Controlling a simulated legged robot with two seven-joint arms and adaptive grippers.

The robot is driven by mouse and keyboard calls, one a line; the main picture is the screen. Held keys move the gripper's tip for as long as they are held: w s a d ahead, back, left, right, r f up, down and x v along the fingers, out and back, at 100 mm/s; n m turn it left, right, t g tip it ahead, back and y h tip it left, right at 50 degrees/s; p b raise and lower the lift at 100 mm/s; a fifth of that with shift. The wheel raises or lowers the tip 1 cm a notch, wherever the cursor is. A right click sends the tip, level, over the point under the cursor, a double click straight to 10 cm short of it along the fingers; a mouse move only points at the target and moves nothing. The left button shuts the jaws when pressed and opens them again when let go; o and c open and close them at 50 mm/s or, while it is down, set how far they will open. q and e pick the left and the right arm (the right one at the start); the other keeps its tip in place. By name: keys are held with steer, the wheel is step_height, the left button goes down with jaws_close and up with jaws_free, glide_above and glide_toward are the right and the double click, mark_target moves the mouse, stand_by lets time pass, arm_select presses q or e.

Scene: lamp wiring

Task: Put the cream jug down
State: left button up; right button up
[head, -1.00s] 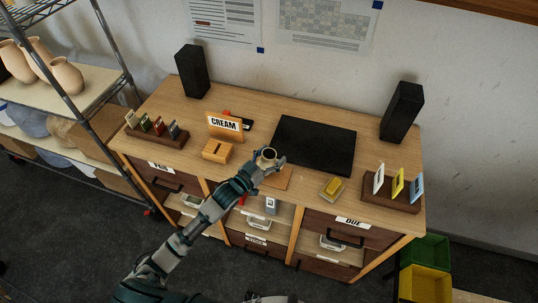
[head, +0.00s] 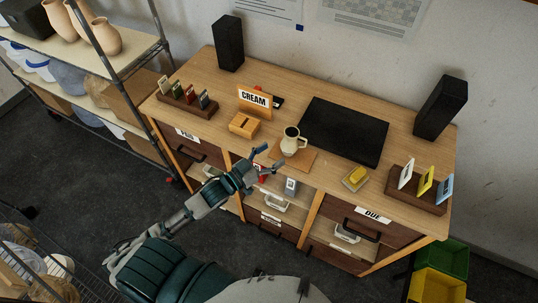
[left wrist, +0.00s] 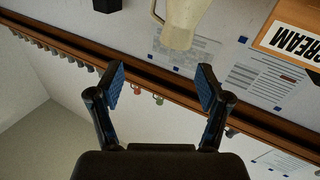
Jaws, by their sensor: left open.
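The cream jug (head: 292,143) stands upright on a tan square mat (head: 304,160) on the desk, in front of the black panel. Its handle is toward the right. My left gripper (head: 268,158) is open and empty, in front and to the left of the jug, apart from it. In the left wrist view the jug (left wrist: 180,22) shows upside down at the top, beyond the open fingers of the left gripper (left wrist: 162,88). My right gripper is not in view.
A CREAM sign (head: 254,99) and a slotted wooden block (head: 244,124) stand left of the jug. The black panel (head: 344,130) lies behind it. A yellow block in a small dish (head: 355,178) sits to the right. Card racks and speakers stand near both desk ends.

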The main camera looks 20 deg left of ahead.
arm_select(q)
steer(key=s+f+n+g+y, duration=0.2)
steer(key=s+f+g+y, duration=0.35)
steer(key=f, duration=0.75)
steer(key=s+a+f+g+y, duration=0.1)
steer(key=s+f+g, duration=0.35)
steer(key=s, duration=0.45)
steer(key=s+f+g+y, duration=0.25)
steer(key=s+f, duration=0.25)
steer(key=s, duration=0.3)
step_height(320, 180, down, 24)
steer(key=s+f+g+b, duration=0.1)
steer(key=g, duration=0.1)
steer(key=s+a+f+b, duration=0.1)
steer(key=s+a+f, duration=0.2)
steer(key=s+f, duration=1.5)
steer(key=shift+s+f+g+h, duration=0.2)
steer(key=shift+f+g+h, duration=0.1)
steer(key=shift+f+g, duration=0.2)
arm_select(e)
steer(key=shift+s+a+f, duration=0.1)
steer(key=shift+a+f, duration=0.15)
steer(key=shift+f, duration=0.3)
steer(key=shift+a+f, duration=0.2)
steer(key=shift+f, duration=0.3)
